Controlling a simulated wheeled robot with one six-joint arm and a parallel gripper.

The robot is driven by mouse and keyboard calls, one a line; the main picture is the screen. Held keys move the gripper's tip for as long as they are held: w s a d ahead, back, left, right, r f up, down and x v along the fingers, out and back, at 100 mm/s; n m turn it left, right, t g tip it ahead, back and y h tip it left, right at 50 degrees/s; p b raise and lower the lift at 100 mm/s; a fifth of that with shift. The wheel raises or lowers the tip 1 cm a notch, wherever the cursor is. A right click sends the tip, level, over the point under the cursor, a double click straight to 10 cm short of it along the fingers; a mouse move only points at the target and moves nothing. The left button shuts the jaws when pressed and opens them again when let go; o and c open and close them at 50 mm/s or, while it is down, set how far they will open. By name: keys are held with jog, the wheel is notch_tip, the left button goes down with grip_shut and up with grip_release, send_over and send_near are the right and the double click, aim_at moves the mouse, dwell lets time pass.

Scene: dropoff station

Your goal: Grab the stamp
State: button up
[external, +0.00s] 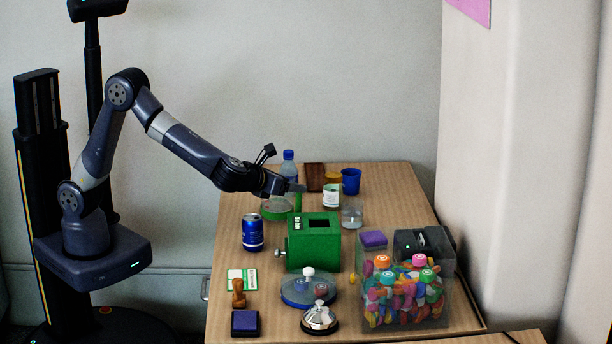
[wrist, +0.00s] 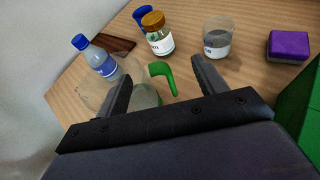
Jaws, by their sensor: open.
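The stamp (external: 238,293) has a brown wooden handle and stands upright near the table's front left, in the external view. It is just behind a dark ink pad with a purple top (external: 245,322) and in front of a green-and-white card (external: 243,279). My gripper (external: 292,187) is open and empty over the back part of the table, well behind and above the stamp. In the wrist view, the open fingers (wrist: 164,82) point toward a clear vessel with a green handle (wrist: 163,73). The stamp does not show in the wrist view.
A bottle (wrist: 100,62), jar (wrist: 158,38) and glass (wrist: 217,40) stand behind.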

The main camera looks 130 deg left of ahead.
jog(key=c, duration=0.4)
jog(key=shift+o, duration=0.2)
notch_tip(320, 180, up, 8)
jog(key=f+p, duration=0.1)
jog(key=p, duration=0.1)
jog(key=w+d+m+t+b, duration=0.1)
jog(key=w+d+t, duration=0.15)
jog(key=d, duration=0.35)
jog(key=w+d+m+t+h+b, duration=0.1)
jog(key=w+d, duration=0.3)
jog(key=d, duration=0.3)
jog(key=w+d+m+t+b, duration=0.1)
jog(key=w+d+m, duration=0.15)
jog(key=d, duration=0.35)
jog(key=d+m+t+h+b, duration=0.3)
jog(key=d+m+t+b, duration=0.15)
jog(key=d, duration=2.05)
jog(key=n+p, duration=0.1)
send_near(234, 298)
jog(key=shift+w+a+f, duration=0.6)
jog(key=shift+a+f, duration=0.2)
jog(key=shift+f, duration=0.15)
jog(key=shift+r+b+x, duration=0.15)
jog(key=shift+b+x, duration=0.05)
jog(key=shift+x, duration=1.35)
jog(key=shift+r+b+x, duration=0.2)
jog(key=shift+x, duration=1.35)
